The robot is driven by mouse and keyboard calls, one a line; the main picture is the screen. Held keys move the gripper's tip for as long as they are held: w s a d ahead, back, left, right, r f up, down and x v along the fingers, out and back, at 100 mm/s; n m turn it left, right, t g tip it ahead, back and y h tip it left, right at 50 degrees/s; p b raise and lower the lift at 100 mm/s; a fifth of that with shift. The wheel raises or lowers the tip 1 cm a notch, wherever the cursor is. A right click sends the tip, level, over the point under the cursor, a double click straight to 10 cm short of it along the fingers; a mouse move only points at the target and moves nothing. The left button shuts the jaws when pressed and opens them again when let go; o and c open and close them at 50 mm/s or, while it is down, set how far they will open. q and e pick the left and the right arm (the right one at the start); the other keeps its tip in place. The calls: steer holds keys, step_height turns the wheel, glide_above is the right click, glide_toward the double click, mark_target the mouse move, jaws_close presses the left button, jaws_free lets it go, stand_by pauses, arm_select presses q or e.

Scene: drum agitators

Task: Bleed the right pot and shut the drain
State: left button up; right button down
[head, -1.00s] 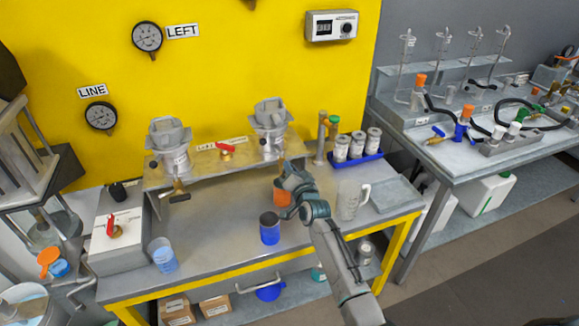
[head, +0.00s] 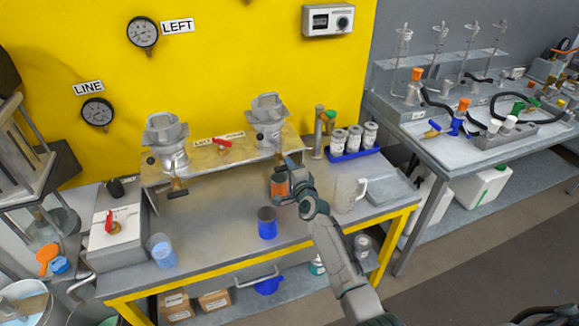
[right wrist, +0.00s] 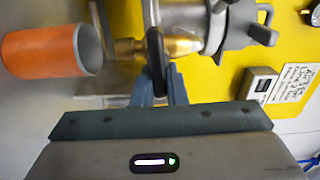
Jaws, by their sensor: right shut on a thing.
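The right pot (head: 267,122) is a grey metal vessel on the raised shelf against the yellow panel. In the right wrist view, its brass drain valve (right wrist: 188,47) has a black lever (right wrist: 157,62). My right gripper (right wrist: 158,92) is shut on that lever; in the head view the hand (head: 290,168) is below the pot and partly hides the drain. An orange cup (head: 279,187) stands beside the hand and also shows in the right wrist view (right wrist: 40,52). Whether liquid flows cannot be seen.
A dark-topped blue cup (head: 267,229) stands in front. The left pot (head: 170,150) has its own drain lever (head: 177,192). A red-handled valve (head: 222,144) sits between the pots. A clear jug (head: 347,194) and blue rack (head: 354,154) are to the right.

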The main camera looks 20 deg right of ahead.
steer(key=shift+f+m, duration=0.1)
steer(key=shift+m, duration=0.2)
steer(key=c, duration=1.5)
jaws_free()
steer(key=shift+o, duration=0.2)
steer(key=shift+s, duration=0.1)
steer(key=shift+s, duration=0.3)
steer(key=s+p, duration=0.3)
steer(key=s, duration=0.7)
steer(key=shift+d, duration=0.2)
